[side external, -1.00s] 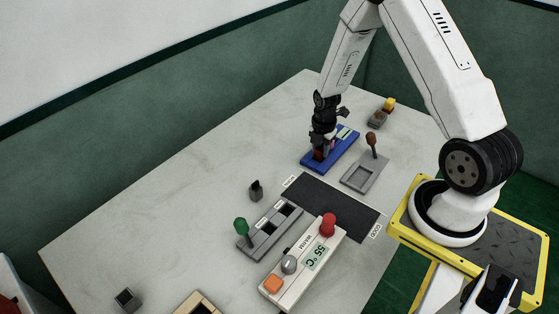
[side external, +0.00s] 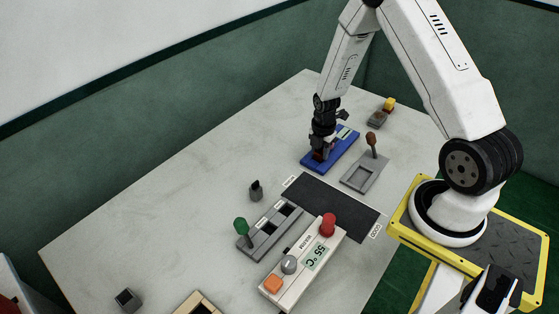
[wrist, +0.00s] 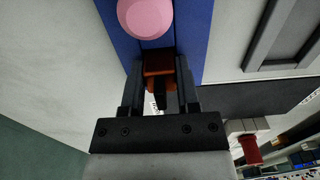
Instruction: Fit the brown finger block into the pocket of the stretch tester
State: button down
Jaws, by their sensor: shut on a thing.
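The stretch tester appears to be the blue base (side external: 347,149) at the back of the table, with a pale label at its far end. In the wrist view its blue top (wrist: 193,25) carries a round pink pad (wrist: 145,17). My gripper (side external: 319,154) is down at the tester's near-left end. In the wrist view my gripper (wrist: 160,75) is shut on the brown finger block (wrist: 158,66), which sits between the two dark fingers over the blue top. A dark recess shows just beyond the block. The fingers hide how deep the block sits.
A grey plate (side external: 351,178) with a brown-knobbed lever stands close right of the tester. A dark mat (side external: 330,207), a grey slotted fixture (side external: 268,233) and a white 55 °C control box (side external: 301,268) lie nearer. A yellow-topped block (side external: 388,104) is behind.

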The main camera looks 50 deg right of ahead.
aim_at(320, 150)
dwell(0.4)
jog(key=shift+c, duration=1.3)
grip_release()
jog(key=shift+r, duration=0.1)
jog(key=shift+r, duration=3.8)
